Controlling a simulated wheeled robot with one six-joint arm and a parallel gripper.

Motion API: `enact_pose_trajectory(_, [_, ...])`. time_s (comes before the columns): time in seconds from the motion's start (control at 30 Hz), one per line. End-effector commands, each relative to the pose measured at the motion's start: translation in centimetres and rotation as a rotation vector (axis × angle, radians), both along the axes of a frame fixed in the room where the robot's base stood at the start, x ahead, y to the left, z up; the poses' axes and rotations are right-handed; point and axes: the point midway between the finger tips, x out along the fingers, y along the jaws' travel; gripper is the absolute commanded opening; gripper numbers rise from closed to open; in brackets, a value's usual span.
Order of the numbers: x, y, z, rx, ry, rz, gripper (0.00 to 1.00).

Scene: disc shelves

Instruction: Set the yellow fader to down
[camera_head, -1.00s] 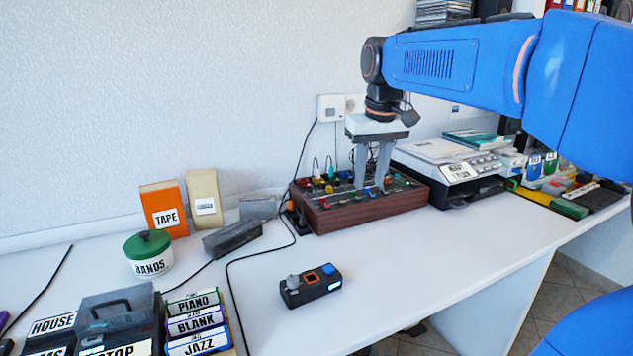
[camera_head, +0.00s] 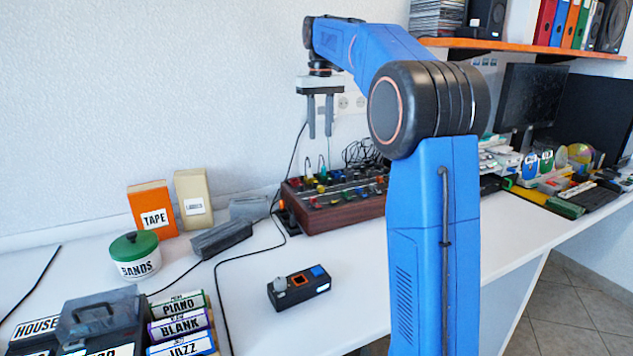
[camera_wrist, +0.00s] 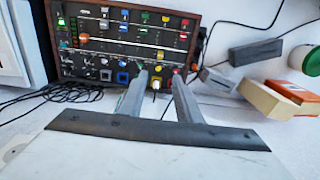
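The wooden-sided mixer console (camera_head: 345,214) stands on the desk against the wall, partly hidden behind my arm in the head view. Its panel (camera_wrist: 120,47) shows in the wrist view with rows of coloured caps and knobs. A yellow cap (camera_wrist: 160,54) sits on the panel near the fingertips, and another yellow piece is in the far row; I cannot tell surely which is the yellow fader. My gripper (camera_head: 320,136) is open and empty, raised above the console's back part. Its two fingers (camera_wrist: 159,80) are apart in the wrist view, overlapping the panel's near edge.
A small black button box (camera_head: 299,288) lies on the desk in front. An orange tape box (camera_head: 153,209), a beige box (camera_head: 193,200) and a green-lidded tin (camera_head: 136,256) stand left. Cables run across the desk. An orange shelf (camera_head: 530,50) hangs at upper right.

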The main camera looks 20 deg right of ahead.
Motion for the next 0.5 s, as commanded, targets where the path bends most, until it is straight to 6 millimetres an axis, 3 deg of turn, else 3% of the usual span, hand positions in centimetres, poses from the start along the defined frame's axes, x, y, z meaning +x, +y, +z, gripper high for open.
enact_pose_trajectory(0.5, [-0.2,0.0,-8.1,0.0,0.003,0.0,0.31])
